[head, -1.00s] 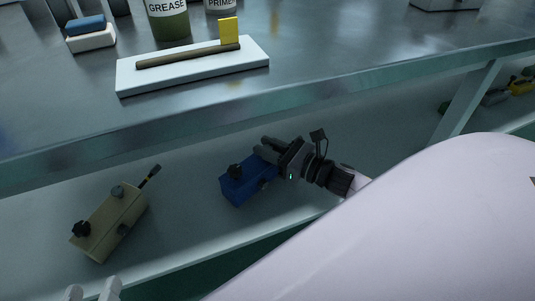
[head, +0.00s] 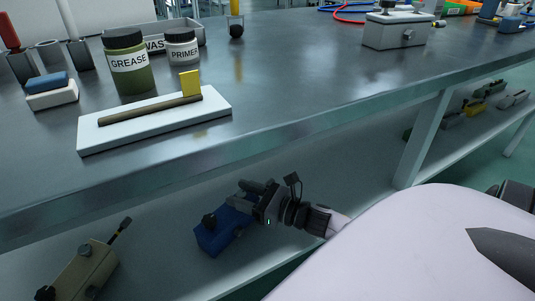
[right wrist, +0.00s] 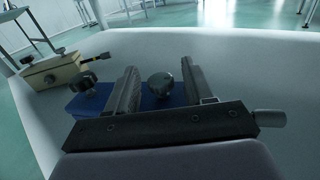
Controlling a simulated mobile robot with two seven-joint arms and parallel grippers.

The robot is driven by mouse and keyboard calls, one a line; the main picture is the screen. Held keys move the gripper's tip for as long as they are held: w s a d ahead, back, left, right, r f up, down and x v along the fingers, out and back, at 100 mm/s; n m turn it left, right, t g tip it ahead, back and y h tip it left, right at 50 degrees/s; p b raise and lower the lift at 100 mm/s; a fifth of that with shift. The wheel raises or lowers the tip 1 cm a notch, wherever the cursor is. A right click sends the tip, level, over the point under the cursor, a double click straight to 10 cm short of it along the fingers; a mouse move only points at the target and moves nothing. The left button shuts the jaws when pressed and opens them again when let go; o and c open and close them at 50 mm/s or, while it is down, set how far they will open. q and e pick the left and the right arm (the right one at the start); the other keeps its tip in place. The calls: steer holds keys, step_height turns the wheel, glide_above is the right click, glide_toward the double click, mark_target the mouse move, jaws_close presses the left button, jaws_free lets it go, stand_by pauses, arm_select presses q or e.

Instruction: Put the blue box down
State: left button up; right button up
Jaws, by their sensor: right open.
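The blue box (head: 222,232) rests on the lower shelf under the bench, with dark knobs on it. In the right wrist view the blue box (right wrist: 152,101) lies just beyond and between my fingers, with a knob standing between them. My right gripper (head: 250,192) is at the box's upper right side in the head view. In the right wrist view my right gripper (right wrist: 160,85) has its two fingers spread apart, one on either side of the knob. Whether the fingers touch the box I cannot tell. My left gripper is not in view.
A tan box (head: 82,272) with knobs stands on the lower shelf (head: 160,220) to the left. The bench top above carries a white board (head: 155,120), a grease jar (head: 127,65) and a primer jar (head: 182,48). A bench leg (head: 422,135) stands to the right.

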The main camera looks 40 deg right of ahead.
steer(key=p+v, duration=0.2)
steer(key=v, duration=0.7)
steer(key=shift+s+d, duration=0.1)
steer(key=shift+s, duration=0.25)
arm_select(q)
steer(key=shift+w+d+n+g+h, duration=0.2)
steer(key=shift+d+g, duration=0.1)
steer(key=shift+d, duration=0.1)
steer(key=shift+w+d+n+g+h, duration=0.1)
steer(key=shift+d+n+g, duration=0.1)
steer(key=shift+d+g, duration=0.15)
arm_select(e)
steer(key=shift+v, duration=0.8)
steer(key=shift+w+a+m, duration=0.1)
steer(key=shift+a+m, duration=0.2)
steer(key=shift+m, duration=0.3)
steer(key=s+a+r+n+g, duration=0.1)
steer(key=a+r+n+g, duration=0.1)
steer(key=a+n, duration=1)
steer(key=s+a+r+n+g, duration=0.1)
steer(key=a+r+n, duration=0.3)
steer(key=a+n, duration=0.9)
steer(key=n+g, duration=0.1)
steer(key=n, duration=0.9)
steer(key=shift+s+a+n+y, duration=0.3)
steer(key=shift+s, duration=0.1)
